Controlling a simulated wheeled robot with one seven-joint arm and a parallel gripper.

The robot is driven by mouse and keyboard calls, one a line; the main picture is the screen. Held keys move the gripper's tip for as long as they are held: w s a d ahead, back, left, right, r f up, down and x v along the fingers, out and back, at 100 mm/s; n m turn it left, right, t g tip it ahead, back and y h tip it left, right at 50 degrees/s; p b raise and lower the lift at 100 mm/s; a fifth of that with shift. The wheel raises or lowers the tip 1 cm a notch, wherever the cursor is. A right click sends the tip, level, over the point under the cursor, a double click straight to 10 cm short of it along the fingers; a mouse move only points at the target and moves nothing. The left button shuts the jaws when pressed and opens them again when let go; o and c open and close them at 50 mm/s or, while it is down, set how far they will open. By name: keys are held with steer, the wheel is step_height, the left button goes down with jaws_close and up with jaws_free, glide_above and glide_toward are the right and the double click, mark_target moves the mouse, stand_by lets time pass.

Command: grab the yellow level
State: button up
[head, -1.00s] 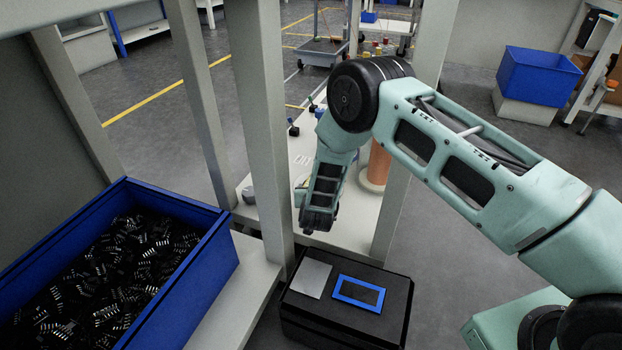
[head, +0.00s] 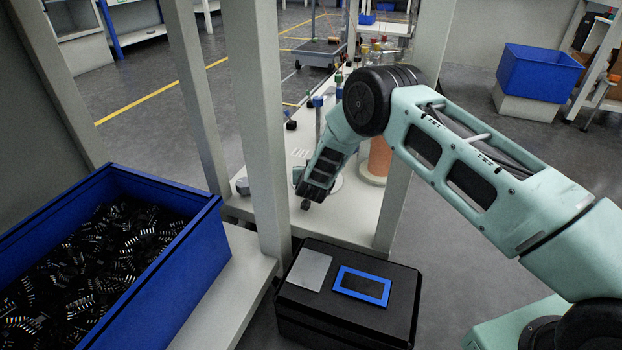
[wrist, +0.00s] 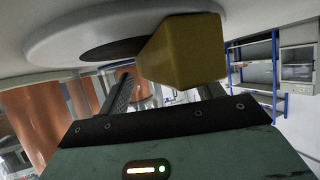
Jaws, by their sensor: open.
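The yellow level (wrist: 185,50) shows in the wrist view as a thick yellow block, close in front of my gripper (wrist: 165,92). It lies by a round white plate with a dark patch (wrist: 100,30). My gripper is open, and its two fingers reach toward the level. The level hides part of the fingers, so I cannot tell whether it is between them. I cannot make out the level there.
A copper-coloured cylinder (head: 378,160) stands right of my gripper, with another in the wrist view (wrist: 35,115). Grey posts (head: 258,130) stand in front of the table. A black case (head: 320,310) is nearer. A blue bin (head: 165,260) of black connectors is at left.

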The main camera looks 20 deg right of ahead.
steer(key=c, duration=1.4)
steer(key=shift+c, duration=0.2)
